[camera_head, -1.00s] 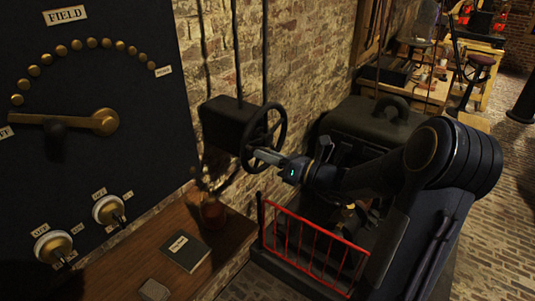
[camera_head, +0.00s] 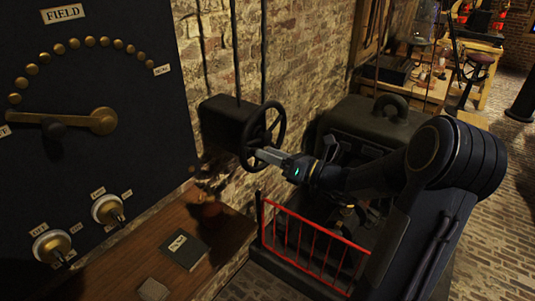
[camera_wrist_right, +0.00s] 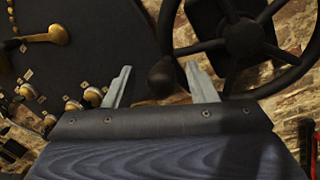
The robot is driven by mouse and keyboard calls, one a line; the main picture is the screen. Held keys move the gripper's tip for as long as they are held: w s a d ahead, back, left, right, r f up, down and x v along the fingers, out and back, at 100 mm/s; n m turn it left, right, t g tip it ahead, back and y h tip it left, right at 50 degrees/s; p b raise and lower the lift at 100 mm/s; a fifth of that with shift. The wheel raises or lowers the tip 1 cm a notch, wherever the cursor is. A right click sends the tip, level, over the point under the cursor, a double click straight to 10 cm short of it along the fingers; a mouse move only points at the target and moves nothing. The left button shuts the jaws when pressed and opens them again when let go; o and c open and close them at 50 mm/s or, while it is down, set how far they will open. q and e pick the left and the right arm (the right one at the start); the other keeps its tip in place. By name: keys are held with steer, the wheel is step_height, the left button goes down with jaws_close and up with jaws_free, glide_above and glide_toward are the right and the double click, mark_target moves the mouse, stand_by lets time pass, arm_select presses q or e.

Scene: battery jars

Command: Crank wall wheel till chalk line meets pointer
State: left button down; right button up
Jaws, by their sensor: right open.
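The dark spoked wall wheel (camera_head: 284,121) stands out from a black box on the brick wall. My right gripper (camera_head: 262,155) is at its lower part. In the right wrist view, my right gripper (camera_wrist_right: 160,86) is open, its two pale fingers apart. A dark rounded crank knob (camera_wrist_right: 161,74) appears between the fingers; I cannot tell if they touch it. The wheel's hub and spokes (camera_wrist_right: 243,38) fill the upper right there. I cannot make out a chalk line or a pointer. My left gripper is not in view.
The black box (camera_head: 222,122) sits behind the wheel. A black FIELD panel (camera_head: 110,160) with a brass lever is at left. Below is a wooden shelf (camera_head: 130,262) with a dark book (camera_head: 184,250). A red railing (camera_head: 315,245) stands below my right arm.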

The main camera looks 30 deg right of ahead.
steer(key=b+v, duration=0.1)
steer(key=v, duration=0.5)
steer(key=shift+s, duration=0.25)
steer(key=shift+a+f, duration=0.1)
steer(key=shift+f, duration=0.3)
steer(key=c, duration=0.3)
steer(key=a+f+t+h, duration=0.1)
steer(key=f, duration=0.1)
steer(key=a+f+m+t+h+p, duration=0.1)
steer(key=a+f, duration=0.1)
steer(key=f, duration=0.1)
steer(key=a+f+t+h, duration=0.1)
steer(key=f, duration=0.1)
steer(key=shift+s+a+f+m+p, duration=0.2)
steer(key=shift+a+f+m+p, duration=0.1)
steer(key=shift+a+m+p, duration=0.1)
jaws_close()
steer(key=p, duration=0.3)
glide_toward(244, 154)
steer(key=w+a+f, duration=0.2)
steer(key=w+a, duration=0.1)
steer(key=w, duration=0.2)
steer(key=r, duration=0.1)
steer(key=r+p, duration=0.1)
steer(key=w+d+r, duration=0.1)
steer(key=shift+p, duration=0.35)
steer(key=shift+w, duration=0.1)
